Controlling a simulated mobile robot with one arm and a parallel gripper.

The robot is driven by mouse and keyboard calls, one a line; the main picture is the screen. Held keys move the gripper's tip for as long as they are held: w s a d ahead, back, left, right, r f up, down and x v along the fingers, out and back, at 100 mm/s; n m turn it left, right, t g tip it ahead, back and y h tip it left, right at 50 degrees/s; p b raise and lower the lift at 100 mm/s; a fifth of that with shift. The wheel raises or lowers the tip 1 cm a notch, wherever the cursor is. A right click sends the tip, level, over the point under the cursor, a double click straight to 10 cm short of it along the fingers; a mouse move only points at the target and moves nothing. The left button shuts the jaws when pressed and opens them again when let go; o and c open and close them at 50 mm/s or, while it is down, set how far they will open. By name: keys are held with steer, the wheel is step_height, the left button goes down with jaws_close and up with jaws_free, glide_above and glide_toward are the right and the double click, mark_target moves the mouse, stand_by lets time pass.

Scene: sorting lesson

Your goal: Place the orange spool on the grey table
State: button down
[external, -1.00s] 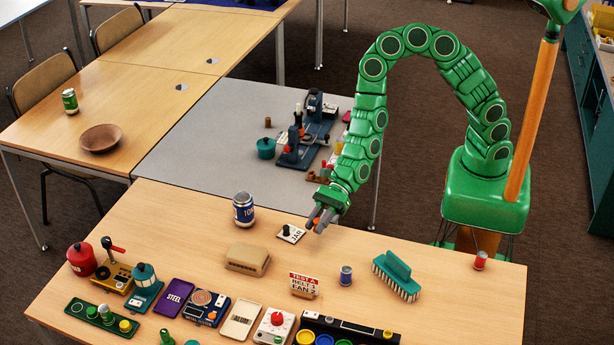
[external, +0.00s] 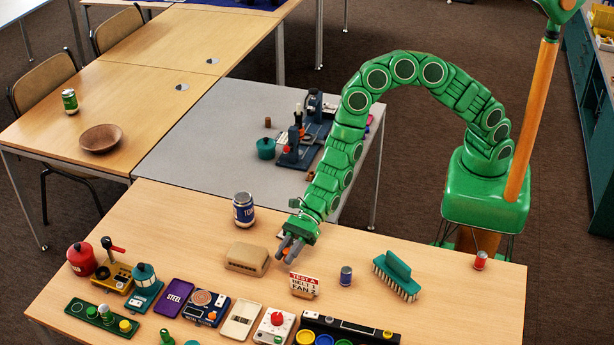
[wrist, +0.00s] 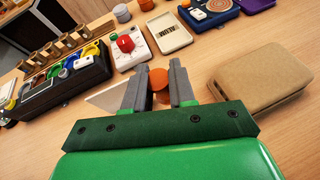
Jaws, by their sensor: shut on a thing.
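The orange spool (wrist: 158,79) shows between the two grey fingers of my gripper (wrist: 160,72) in the wrist view, and the fingers are shut on it. In the external view, my gripper (external: 289,250) is over the near wooden table, between the tan block and the small sign; the spool is mostly hidden by the fingers there. The grey table (external: 205,135) stands behind the wooden table, with an open bare area on its left and front.
On the grey table are a blue machine (external: 300,145) and a teal pot (external: 266,148). Around my gripper are a tan block (external: 247,258), a blue can (external: 243,210), a sign (external: 303,284) and a green brush (external: 397,275). Several devices line the wooden table's front.

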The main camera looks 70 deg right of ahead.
glide_above(277, 282)
steer(key=shift+d+f, duration=0.15)
steer(key=shift+f, duration=1.9)
steer(key=shift+f, duration=1.7)
steer(key=c, duration=0.9)
jaws_free()
